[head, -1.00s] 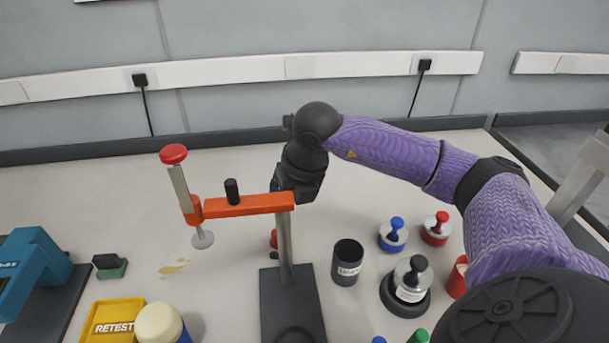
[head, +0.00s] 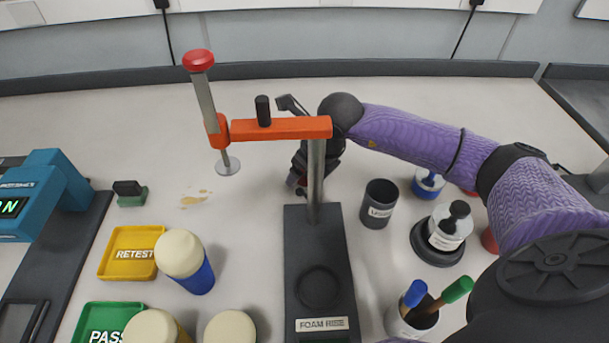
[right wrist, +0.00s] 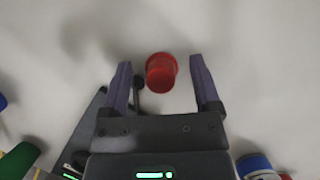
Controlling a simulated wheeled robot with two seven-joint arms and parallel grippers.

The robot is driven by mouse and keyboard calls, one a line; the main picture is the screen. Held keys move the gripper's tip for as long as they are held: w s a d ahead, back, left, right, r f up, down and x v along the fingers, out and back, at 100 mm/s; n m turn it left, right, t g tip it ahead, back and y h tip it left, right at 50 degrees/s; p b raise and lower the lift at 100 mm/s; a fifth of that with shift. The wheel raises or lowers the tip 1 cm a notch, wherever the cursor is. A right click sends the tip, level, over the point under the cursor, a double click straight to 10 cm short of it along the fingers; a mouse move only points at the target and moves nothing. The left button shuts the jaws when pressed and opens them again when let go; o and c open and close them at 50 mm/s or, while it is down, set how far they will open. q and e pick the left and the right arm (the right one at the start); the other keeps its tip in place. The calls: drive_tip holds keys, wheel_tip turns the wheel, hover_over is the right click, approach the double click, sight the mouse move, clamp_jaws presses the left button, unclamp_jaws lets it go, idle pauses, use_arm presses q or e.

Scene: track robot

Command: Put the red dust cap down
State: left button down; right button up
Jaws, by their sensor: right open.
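The red dust cap (right wrist: 160,72) shows in the right wrist view between the fingertips of my right gripper (right wrist: 162,88). The gripper is open, with pale bench showing on both sides of the cap, so neither finger touches it. I cannot tell for certain whether the cap rests on the bench. In the head view, my right gripper (head: 298,182) is low over the bench, partly behind the post of the orange-armed foam rise stand, and only a bit of red shows there. My left gripper is not in view.
The foam rise stand (head: 318,245) is in front of my right gripper. Yellow (head: 131,253) and green (head: 107,322) trays lie left. The bench behind is clear.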

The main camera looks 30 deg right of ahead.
drive_tip(key=shift+c, duration=0.2)
clamp_jaws()
